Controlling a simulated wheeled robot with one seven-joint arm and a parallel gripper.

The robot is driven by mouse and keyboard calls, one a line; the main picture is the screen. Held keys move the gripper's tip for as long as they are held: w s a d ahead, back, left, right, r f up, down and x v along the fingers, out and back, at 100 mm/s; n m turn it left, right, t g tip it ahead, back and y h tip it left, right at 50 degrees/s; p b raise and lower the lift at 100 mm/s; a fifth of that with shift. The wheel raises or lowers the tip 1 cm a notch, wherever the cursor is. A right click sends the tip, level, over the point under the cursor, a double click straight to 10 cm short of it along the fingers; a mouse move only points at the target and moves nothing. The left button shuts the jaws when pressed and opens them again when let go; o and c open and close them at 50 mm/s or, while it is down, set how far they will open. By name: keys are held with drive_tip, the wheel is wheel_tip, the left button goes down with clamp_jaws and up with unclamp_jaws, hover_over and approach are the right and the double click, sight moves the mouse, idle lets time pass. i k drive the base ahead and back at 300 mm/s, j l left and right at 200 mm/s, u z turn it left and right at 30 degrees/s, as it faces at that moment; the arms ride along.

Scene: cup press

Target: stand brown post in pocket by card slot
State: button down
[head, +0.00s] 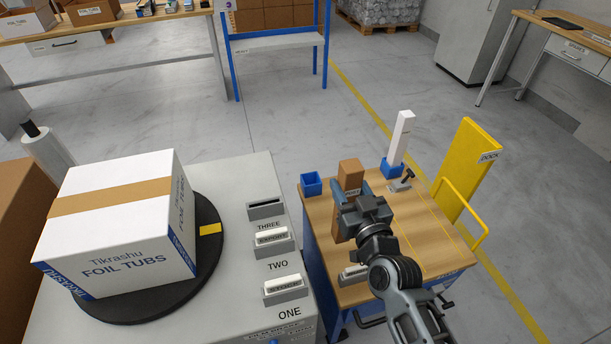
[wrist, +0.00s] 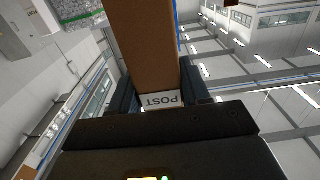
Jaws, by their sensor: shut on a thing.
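My gripper (head: 350,190) is shut on the brown post (head: 351,171), above the wooden top of the blue cart. The post looks roughly upright in the head view, and my fingers hide part of it. In the wrist view the post (wrist: 146,45) sits between the fingers, with a white label reading POST near the palm. An empty blue pocket (head: 311,184) is at the cart's back left corner. A second blue pocket (head: 391,170) holds a white post (head: 402,138). A card slot (head: 354,274) at the cart's front is partly hidden by my arm.
A small grey fixture with a black handle (head: 402,183) is beside the white post. A yellow DOCK panel (head: 465,165) stands right of the cart. Left is a grey console with slots ONE, TWO and THREE (head: 266,208) and a large carton (head: 125,220) on a black turntable.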

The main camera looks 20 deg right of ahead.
sight(311, 189)
drive_tip(key=i, duration=0.9)
